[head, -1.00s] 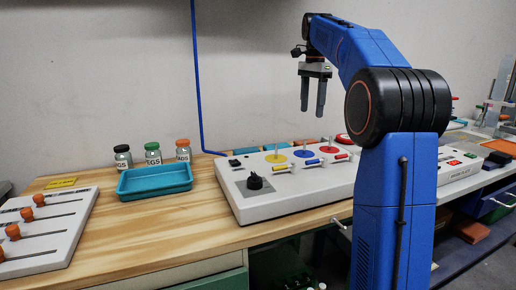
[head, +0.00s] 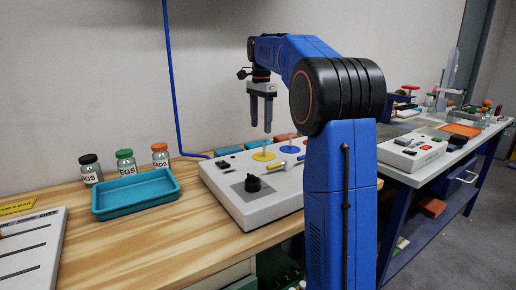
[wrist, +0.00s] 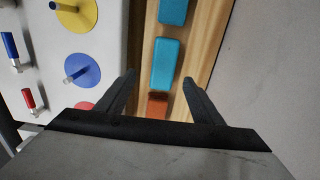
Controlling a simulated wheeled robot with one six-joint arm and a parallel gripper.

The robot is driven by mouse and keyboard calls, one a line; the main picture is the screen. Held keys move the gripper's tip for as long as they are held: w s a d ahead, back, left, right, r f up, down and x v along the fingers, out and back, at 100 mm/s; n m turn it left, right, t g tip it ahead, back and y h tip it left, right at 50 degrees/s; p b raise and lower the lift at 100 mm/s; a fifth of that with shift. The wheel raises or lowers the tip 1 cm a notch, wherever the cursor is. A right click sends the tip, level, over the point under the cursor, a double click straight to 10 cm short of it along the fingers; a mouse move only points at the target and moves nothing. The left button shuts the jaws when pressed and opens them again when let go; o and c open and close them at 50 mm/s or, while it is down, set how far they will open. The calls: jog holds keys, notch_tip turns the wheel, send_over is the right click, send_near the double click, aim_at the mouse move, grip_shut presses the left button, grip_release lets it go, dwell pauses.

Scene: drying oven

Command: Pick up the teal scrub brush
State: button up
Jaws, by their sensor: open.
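I cannot pick out a teal scrub brush for certain in either view. In the wrist view, a teal-blue block (wrist: 166,64) and a second blue block (wrist: 173,11) lie in a row on the wood, with an orange-brown block (wrist: 158,105) nearest the gripper. The row also shows in the head view behind the control panel, where a blue block (head: 228,149) is partly hidden. My gripper (head: 261,128) is open and empty, pointing down above the panel area. In the wrist view its fingers (wrist: 159,75) frame the row, apart from it.
The white control panel (head: 223,186) has a black knob and colored discs. A teal tray (head: 135,206) and three lidded jars (head: 125,162) stand to its left. A second table (head: 430,175) at the right holds a white device (head: 405,153) and clutter. Bare wood lies before the tray.

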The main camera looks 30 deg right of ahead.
aim_at(259, 142)
notch_tip(259, 142, down, 3)
jog(key=shift+f, duration=0.2)
jog(key=shift+w+a+f, duration=0.15)
jog(key=shift+w+f, duration=0.05)
jog(key=shift+f, duration=1.1)
jog(key=shift+w+a+f, duration=0.1)
jog(key=shift+w+f, duration=0.05)
jog(key=shift+f, duration=1.15)
jog(key=c, duration=1.3)
jog(key=shift+r, duration=0.15)
